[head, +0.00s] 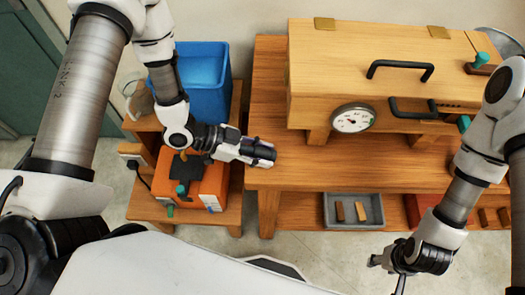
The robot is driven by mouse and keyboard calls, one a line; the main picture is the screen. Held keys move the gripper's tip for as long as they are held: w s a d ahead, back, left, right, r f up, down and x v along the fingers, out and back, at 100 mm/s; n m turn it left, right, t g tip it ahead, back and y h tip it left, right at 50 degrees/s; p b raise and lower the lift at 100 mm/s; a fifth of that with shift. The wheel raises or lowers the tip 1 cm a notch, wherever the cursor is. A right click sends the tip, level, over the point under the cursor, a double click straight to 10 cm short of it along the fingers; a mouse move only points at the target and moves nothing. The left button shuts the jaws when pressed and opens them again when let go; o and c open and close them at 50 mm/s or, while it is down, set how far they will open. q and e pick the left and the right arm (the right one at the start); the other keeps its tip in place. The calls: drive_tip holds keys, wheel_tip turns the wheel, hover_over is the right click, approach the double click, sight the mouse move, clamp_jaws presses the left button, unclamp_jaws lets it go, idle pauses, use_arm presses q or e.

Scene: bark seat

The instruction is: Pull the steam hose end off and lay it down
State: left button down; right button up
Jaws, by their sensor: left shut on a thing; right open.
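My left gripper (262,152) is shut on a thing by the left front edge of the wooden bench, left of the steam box. Its fingers hide most of that thing, which I take to be the steam hose end. The wooden steam box (350,75) has black handles and a round dial gauge (353,119). An orange unit (205,178) with a dark top stands on the lower stand, below my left gripper. I cannot make out the run of the hose. My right gripper (386,274) is open and empty, low at the lower right, in front of the shelf.
The wooden bench (300,170) has bare top in front of the steam box. A grey tray (334,222) with two small blocks sits on its lower shelf. A blue bin (207,70) stands behind the orange unit. A green-handled tool (481,63) is on the box's right.

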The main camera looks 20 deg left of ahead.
use_arm(q)
drive_tip(key=c, duration=0.6)
unclamp_jaws()
drive_tip(key=shift+d, duration=0.1)
drive_tip(key=shift+c, duration=0.2)
drive_tip(key=v, duration=1.2)
